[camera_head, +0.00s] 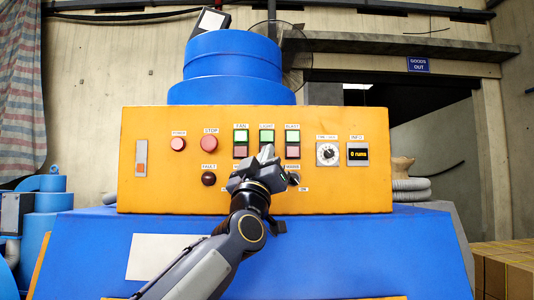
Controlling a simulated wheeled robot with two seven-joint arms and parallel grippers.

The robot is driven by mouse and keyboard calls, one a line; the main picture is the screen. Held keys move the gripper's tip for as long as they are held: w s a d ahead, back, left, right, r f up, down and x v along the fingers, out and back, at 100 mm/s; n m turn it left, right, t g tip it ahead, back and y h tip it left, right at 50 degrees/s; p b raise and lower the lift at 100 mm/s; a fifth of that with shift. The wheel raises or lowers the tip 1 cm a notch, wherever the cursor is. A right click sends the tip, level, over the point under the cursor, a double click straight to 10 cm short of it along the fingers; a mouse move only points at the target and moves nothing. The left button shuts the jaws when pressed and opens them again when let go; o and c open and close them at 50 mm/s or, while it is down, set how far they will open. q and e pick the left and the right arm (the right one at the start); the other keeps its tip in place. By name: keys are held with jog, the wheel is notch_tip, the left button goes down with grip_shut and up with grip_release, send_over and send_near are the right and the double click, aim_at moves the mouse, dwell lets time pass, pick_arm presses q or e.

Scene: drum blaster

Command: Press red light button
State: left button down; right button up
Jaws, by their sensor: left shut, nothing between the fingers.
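The orange control panel (345,190) faces me. Its LIGHT column has a green button (267,136) on top. The red light button below it is largely hidden behind the tips of my left gripper (266,153). My left gripper is shut and holds nothing. Its tips overlap the lower part of the LIGHT column; I cannot tell whether they touch the button. My right gripper is not in view.
The FAN red button (240,151) and BLAST red button (292,152) flank the LIGHT column closely. A red STOP button (209,142) is farther left. A dial (327,153) and a "0 runs" display (358,154) are on the right.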

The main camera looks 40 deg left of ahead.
pick_arm(q)
jog(key=shift+s+d, duration=0.25)
jog(key=shift+s, duration=0.1)
jog(key=shift+s+d, duration=1.65)
jog(key=shift+s, duration=0.3)
jog(key=shift+w, duration=0.1)
